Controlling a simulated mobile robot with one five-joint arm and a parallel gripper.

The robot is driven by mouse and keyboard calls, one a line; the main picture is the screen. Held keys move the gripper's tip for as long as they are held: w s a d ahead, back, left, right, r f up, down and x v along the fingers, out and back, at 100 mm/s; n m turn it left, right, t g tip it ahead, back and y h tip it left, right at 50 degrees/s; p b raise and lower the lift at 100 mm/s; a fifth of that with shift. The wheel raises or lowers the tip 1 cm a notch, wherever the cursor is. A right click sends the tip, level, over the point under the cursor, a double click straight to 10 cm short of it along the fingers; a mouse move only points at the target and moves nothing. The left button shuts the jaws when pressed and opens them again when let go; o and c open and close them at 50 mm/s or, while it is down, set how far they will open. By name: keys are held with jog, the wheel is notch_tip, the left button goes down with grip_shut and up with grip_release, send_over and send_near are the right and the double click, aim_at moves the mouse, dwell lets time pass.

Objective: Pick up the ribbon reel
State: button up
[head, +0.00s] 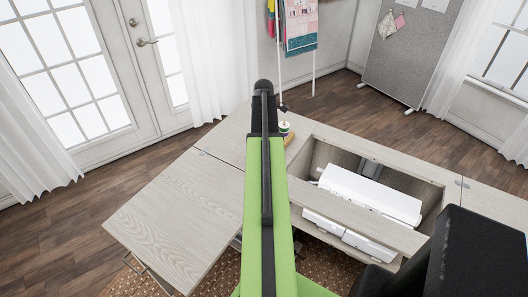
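A small reel-like thing (284,127), white with a dark green band, stands on the cabinet top just right of my arm. It may be the ribbon reel, but it is too small to be sure. An orange-brown piece (289,138) shows at its foot. My green and black arm reaches away up the middle of the head view and ends close to the reel, slightly left of it in the picture. My gripper is mostly hidden behind the arm's end, so its fingers and anything between them cannot be made out.
The wooden sewing cabinet (228,128) has an open well with a white machine (370,193) lying in it. A folded-out leaf (165,220) at left is bare. A black block (485,255) stands at lower right. A grey pinboard (410,55) and glazed doors are behind.

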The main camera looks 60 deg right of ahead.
jog(key=shift+f, duration=0.15)
jog(key=shift+c, duration=0.4)
jog(key=c, duration=1.3)
jog(key=shift+r+p, duration=0.5)
jog(key=shift+p, duration=0.2)
jog(key=shift+c, duration=0.2)
notch_tip(320, 180, up, 4)
jog(key=p, duration=0.4)
jog(key=s+d+r+p, duration=0.2)
jog(key=s+r+p, duration=0.4)
jog(key=s, duration=0.5)
jog(key=shift+s, duration=0.3)
jog(key=shift+f+b, duration=0.75)
jog(key=shift+f, duration=0.05)
